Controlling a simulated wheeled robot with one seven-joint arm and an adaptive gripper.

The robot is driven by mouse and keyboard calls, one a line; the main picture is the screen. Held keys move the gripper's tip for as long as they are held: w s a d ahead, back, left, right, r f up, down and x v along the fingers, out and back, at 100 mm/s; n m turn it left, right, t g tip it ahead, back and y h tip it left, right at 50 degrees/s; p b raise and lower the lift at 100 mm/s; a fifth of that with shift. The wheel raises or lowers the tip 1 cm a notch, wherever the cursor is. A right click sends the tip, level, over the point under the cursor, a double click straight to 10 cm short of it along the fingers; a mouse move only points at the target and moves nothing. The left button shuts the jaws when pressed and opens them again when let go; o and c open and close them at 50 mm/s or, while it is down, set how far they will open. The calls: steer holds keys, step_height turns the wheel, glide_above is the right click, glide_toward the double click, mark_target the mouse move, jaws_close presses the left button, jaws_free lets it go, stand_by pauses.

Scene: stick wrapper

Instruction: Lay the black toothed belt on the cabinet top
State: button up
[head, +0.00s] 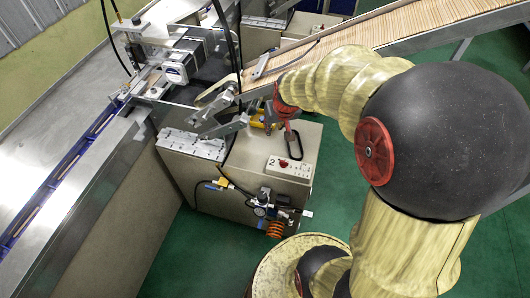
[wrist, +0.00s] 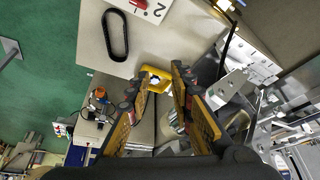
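The black toothed belt (wrist: 126,36) is a long narrow loop lying flat on the beige cabinet top (wrist: 165,45), beside the red-and-white plate marked 2. In the head view the belt (head: 298,146) shows as a dark loop just right of my gripper (head: 268,118), on the cabinet top (head: 250,150). In the wrist view my gripper (wrist: 162,84) has its two fingers apart, with the belt off to the upper left and not between them. A yellow part (wrist: 154,73) shows beyond the fingertips; I cannot tell whether they touch it. The arm partly hides the gripper in the head view.
The numbered plate (head: 290,168) sits at the cabinet's front, with hoses and a regulator (head: 262,208) below. Metal machinery (head: 185,65) and a steel rail table (head: 80,130) stand left. A chute of wooden sticks (head: 400,25) runs behind. Green floor (head: 215,240) is open in front.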

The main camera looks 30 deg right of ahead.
steer(key=s+a+r+n, duration=0.2)
steer(key=s+a+r, duration=0.4)
steer(key=a+r, duration=0.45)
steer(key=s+a+r+n, duration=0.1)
steer(key=s+a+r, duration=0.1)
steer(key=s, duration=0.3)
steer(key=s+a+r+t+y, duration=0.1)
steer(key=s+a+r, duration=0.1)
steer(key=s+a, duration=0.3)
steer(key=shift+s+r+n, duration=0.35)
steer(key=shift+s+n, duration=0.05)
steer(key=shift+s, duration=0.3)
steer(key=shift+a, duration=0.1)
